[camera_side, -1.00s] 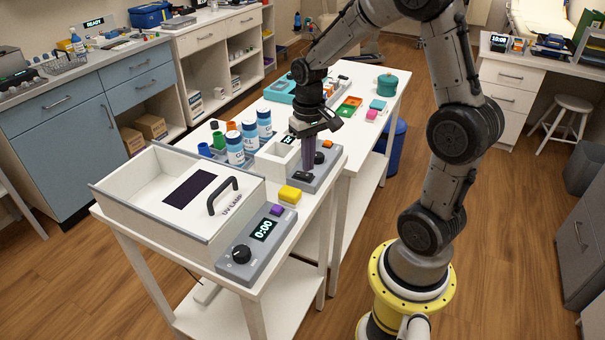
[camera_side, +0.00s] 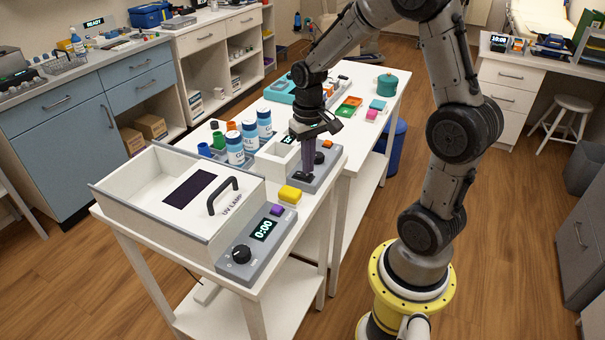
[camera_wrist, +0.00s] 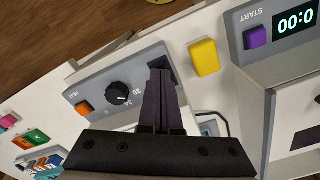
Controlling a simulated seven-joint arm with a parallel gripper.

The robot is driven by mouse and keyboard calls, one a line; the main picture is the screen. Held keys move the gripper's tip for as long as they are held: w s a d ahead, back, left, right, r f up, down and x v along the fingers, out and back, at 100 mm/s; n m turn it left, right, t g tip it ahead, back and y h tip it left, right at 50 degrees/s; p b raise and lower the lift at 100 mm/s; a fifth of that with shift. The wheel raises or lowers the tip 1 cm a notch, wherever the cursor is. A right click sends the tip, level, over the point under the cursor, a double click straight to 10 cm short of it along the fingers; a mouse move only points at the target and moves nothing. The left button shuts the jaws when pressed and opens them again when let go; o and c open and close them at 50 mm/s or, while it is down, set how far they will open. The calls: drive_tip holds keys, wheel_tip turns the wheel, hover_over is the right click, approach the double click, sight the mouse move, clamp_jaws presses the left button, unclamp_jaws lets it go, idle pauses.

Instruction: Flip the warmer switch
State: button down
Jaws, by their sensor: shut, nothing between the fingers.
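The warmer is a white box with a grey control panel (camera_side: 326,168) on the white cart in the side view. The panel also shows in the wrist view (camera_wrist: 108,78), with a black knob (camera_wrist: 118,94), an orange button (camera_wrist: 83,109) marked HEAT and a black switch (camera_wrist: 161,64) at one end. My gripper (camera_side: 307,175) points down over the panel's near end, its dark fingers together and empty. In the wrist view the fingertips (camera_wrist: 160,74) are at the switch and partly cover it. I cannot tell whether they touch it or which way it is set.
A yellow block (camera_side: 289,194) lies between the panel and the UV lamp box (camera_side: 150,208), whose panel has a purple button (camera_side: 277,210) and a knob. Several blue-white bottles (camera_side: 249,135) stand close behind the warmer. A second table (camera_side: 374,137) adjoins the cart.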

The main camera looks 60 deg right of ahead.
drive_tip(key=shift+f, duration=0.65)
drive_tip(key=shift+r, duration=0.1)
idle(0.3)
drive_tip(key=shift+r, duration=3.4)
drive_tip(key=s+a+r+n+t, duration=0.3)
drive_tip(key=s+a+r+t, duration=0.15)
drive_tip(key=a+r, duration=0.5)
drive_tip(key=s+a+f+n+t, duration=0.1)
drive_tip(key=s+a+f+n, duration=0.1)
drive_tip(key=s, duration=0.6)
drive_tip(key=shift+s+a+f+n, duration=0.15)
drive_tip(key=shift+s+a+n, duration=0.25)
drive_tip(key=shift+a, duration=0.55)
